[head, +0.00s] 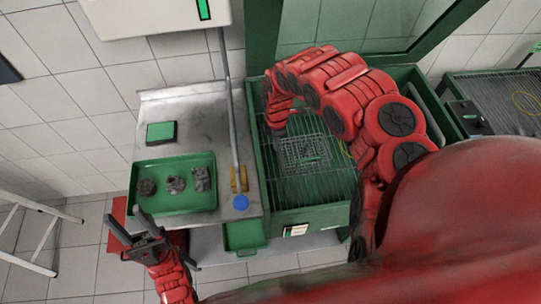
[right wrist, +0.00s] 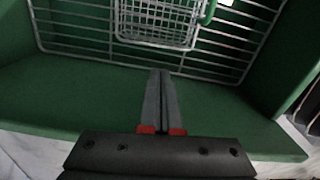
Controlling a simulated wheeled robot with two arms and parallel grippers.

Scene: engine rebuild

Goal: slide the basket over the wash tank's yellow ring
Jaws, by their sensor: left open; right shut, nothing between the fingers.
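The wire basket (head: 300,153) rests on the rack of the green wash tank (head: 310,215), and shows beyond my fingers in the right wrist view (right wrist: 157,30) with a green handle part. A thin piece of yellow ring (head: 345,150) shows right of the basket; my right arm hides the rest. The basket appears to be left of it. My right gripper (head: 278,133) is shut and empty by the basket's left side; its fingers (right wrist: 160,75) point at the basket without visibly touching it. My left gripper (head: 127,216) is open and empty, in front of the green tray.
A steel table on the left holds a green tray (head: 172,212) with several dark parts, a green box (head: 161,132) and a blue knob (head: 240,202). A second rack (head: 495,95) with a yellow ring (head: 526,102) stands at the right. The tank's raised walls surround the rack.

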